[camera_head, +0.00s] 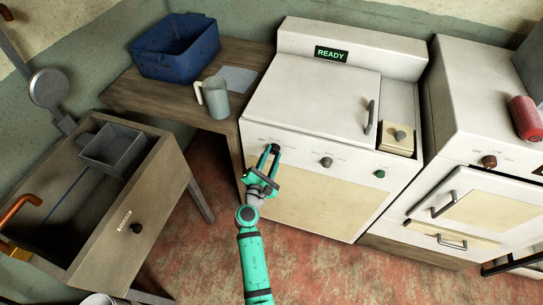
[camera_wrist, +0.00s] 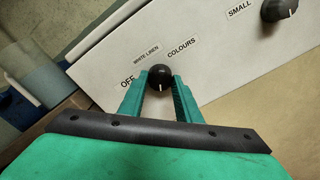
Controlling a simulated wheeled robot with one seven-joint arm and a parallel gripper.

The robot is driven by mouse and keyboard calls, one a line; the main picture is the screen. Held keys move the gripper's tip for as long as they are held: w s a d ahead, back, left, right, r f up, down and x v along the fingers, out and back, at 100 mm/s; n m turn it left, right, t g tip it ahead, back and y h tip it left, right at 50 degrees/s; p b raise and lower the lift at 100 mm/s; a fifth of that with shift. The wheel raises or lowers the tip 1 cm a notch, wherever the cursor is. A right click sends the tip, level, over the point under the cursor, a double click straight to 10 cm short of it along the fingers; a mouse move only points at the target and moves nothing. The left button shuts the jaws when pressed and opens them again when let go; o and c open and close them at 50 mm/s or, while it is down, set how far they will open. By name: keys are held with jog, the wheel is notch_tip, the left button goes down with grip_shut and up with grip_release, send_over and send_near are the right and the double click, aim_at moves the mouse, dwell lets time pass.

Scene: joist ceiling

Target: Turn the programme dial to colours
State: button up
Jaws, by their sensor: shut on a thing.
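The programme dial (camera_wrist: 160,76) is a round black knob with a small white mark. It sits on the white front panel of the washing machine (camera_head: 312,110). In the wrist view, labels OFF, WHITE LINEN and COLOURS lie around it, from its left to its upper right. The mark shows low on the knob's face; I cannot tell which label it stands for. My gripper (camera_head: 273,152) is at the left end of the panel, its two green fingers shut on the dial from either side. In the head view the fingers hide the dial.
A second knob (camera_head: 326,162), by the label SMALL in the wrist view, and a green button (camera_head: 380,174) are farther right on the panel. The display (camera_head: 331,54) reads READY. A wooden table (camera_head: 130,92) with a blue tub (camera_head: 176,50) and jug (camera_head: 214,98) stands left.

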jog(key=m, duration=0.4)
jog(key=shift+m, duration=0.3)
jog(key=m, duration=0.4)
jog(key=shift+m, duration=0.3)
jog(key=m, duration=0.4)
jog(key=shift+m, duration=0.3)
jog(key=shift+f+m, duration=0.1)
jog(key=shift+m, duration=2.1)
jog(key=o, duration=1.1)
jog(key=shift+c, duration=0.2)
jog(key=shift+s, duration=0.1)
jog(key=v, duration=1)
jog(key=shift+s+a, duration=0.15)
jog(key=shift+s, duration=0.2)
